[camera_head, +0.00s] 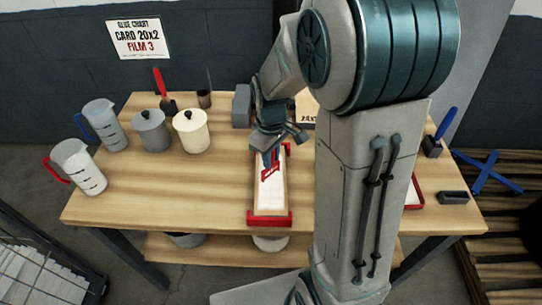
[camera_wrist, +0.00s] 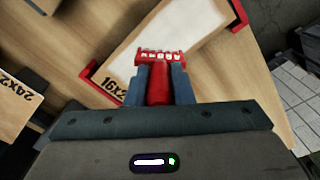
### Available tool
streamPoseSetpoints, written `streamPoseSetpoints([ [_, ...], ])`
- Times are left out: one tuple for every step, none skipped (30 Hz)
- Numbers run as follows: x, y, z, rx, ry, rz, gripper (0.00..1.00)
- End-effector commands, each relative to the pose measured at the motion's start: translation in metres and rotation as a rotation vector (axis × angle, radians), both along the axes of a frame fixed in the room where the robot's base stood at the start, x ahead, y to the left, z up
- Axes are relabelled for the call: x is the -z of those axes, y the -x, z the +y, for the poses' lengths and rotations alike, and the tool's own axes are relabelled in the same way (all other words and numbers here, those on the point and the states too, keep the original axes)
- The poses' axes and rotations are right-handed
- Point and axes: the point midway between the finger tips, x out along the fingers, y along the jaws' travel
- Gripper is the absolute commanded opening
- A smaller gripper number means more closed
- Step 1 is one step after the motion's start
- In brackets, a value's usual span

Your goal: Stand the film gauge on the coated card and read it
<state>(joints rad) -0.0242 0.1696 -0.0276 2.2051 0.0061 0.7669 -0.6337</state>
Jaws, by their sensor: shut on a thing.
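The film gauge (camera_wrist: 160,57) is red, with a row of pale marks along its toothed head. My gripper (camera_wrist: 160,85) is shut on its red handle, one blue-grey finger on each side. The gauge also shows in the head view (camera_head: 270,173), over the middle of a long white-faced card (camera_head: 269,200) in a wooden frame with red end brackets. The wrist view shows this card (camera_wrist: 190,25) tilted, with a label reading "16x2" and its end partly hidden. I cannot tell whether the gauge touches the card. My gripper (camera_head: 270,157) is above the card.
A wall chart (camera_head: 138,38) reads "GLUE CHART, CARD 20x2, FILM 3". Two jugs (camera_head: 76,168) (camera_head: 105,125) and two lidded pots (camera_head: 191,130) (camera_head: 151,131) stand left. A "24x2" board (camera_wrist: 14,100) lies nearby. A red-edged tray (camera_head: 414,194) is right, partly behind my arm. The table's front left is clear.

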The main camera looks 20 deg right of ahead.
Motion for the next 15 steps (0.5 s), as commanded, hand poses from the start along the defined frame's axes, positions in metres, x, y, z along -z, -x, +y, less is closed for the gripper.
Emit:
streamPoseSetpoints([
  [-0.008, 0.0, 0.0, 0.0, 0.0, -0.001, 0.0],
  [-0.01, 0.0, 0.0, 0.0, 0.0, -0.001, 0.0],
  [-0.014, 0.0, 0.0, 0.0, 0.0, -0.001, 0.0],
  [-0.016, 0.0, 0.0, 0.0, 0.0, -0.001, 0.0],
  [-0.018, 0.0, 0.0, 0.0, 0.0, -0.001, 0.0],
  [-0.022, 0.0, 0.0, 0.0, 0.0, -0.001, 0.0],
  [-0.024, 0.0, 0.0, 0.0, 0.0, -0.001, 0.0],
  [-0.026, 0.0, 0.0, 0.0, 0.0, -0.001, 0.0],
  [-0.03, 0.0, 0.0, 0.0, 0.0, -0.001, 0.0],
  [-0.032, 0.0, 0.0, 0.0, 0.0, -0.001, 0.0],
  [-0.034, 0.0, 0.0, 0.0, 0.0, -0.001, 0.0],
  [-0.038, 0.0, 0.0, 0.0, 0.0, -0.001, 0.0],
  [-0.04, 0.0, 0.0, 0.0, 0.0, -0.001, 0.0],
  [-0.042, 0.0, 0.0, 0.0, 0.0, -0.001, 0.0],
  [-0.045, 0.0, 0.0, 0.0, 0.0, -0.001, 0.0],
])
